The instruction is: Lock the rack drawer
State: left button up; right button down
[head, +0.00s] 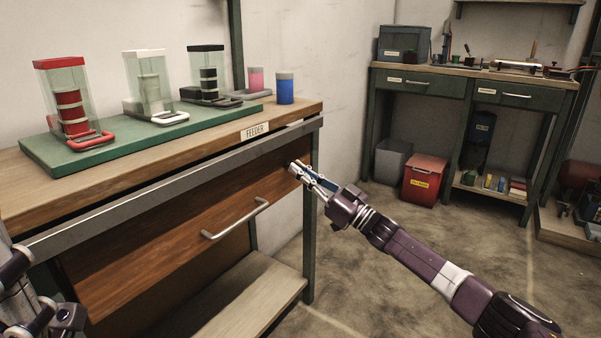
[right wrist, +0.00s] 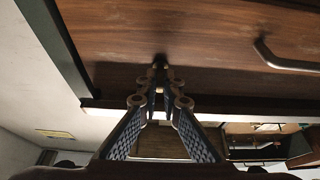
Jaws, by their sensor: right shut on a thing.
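The rack drawer (head: 150,243) has a brown wooden front with a curved metal handle (head: 236,219). It sits under the bench top and looks pushed in. My right gripper (head: 297,168) is at the right end of the drawer front, beyond the handle. In the right wrist view its fingertips (right wrist: 160,70) meet at a small dark lock part (right wrist: 160,59) on the wood. The fingers are closed on this part and mostly hide it, so I cannot tell how it is turned. The handle (right wrist: 282,60) is clear of the fingers. My left gripper is out of view; only arm parts show at lower left.
The bench top (head: 290,112), labelled FEEDER, carries a green board (head: 100,160) with several clear tape holders, plus pink (head: 256,80) and blue (head: 285,88) rolls. A lower shelf (head: 250,300) lies under the drawer. A red bin (head: 424,180) stands farther back. The floor between is open.

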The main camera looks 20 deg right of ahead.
jog(key=shift+f, duration=0.1)
jog(key=c, duration=2.1)
grip_release()
jog(key=v, duration=1.2)
